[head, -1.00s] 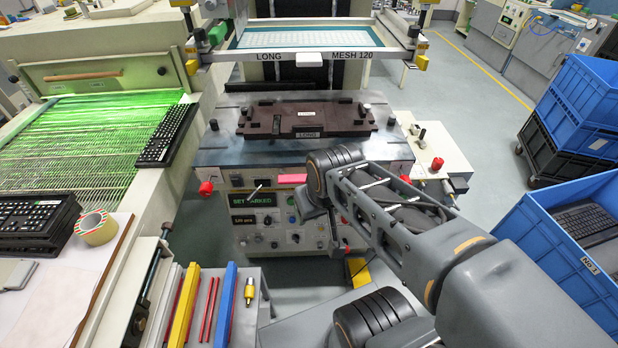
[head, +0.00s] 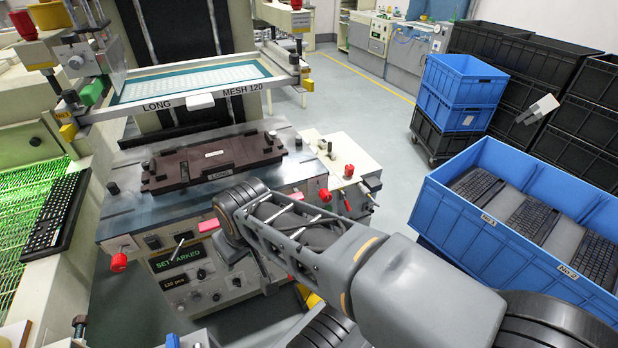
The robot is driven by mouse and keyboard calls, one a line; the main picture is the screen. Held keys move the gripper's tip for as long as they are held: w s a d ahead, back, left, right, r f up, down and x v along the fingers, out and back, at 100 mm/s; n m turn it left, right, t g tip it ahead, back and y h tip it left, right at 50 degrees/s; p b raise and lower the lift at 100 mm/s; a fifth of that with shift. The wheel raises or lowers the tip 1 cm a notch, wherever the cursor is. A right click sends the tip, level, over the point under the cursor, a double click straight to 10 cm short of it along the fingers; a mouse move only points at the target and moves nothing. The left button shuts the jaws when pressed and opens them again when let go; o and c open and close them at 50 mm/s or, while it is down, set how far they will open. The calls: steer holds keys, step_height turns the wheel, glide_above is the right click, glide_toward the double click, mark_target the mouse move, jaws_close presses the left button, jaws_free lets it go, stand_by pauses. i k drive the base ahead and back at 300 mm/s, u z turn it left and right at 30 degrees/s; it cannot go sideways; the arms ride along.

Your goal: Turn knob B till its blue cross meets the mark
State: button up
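I cannot tell which knob is B; no blue cross or mark can be made out. My arm reaches from the lower right to the panel, and its wrist covers the panel's right part. My gripper is mostly hidden behind my wrist, low by the panel; its fingers cannot be made out.
A brown "LONG" fixture (head: 215,160) lies on the machine's table under a raised "MESH 120" screen frame (head: 190,85). A blue crate (head: 470,225) with keyboards stands at the right, near my arm. Stacked blue crates (head: 462,80) stand farther back. Floor between is clear.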

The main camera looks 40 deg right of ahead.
mark_target(326, 195)
steer(key=z, duration=1.4)
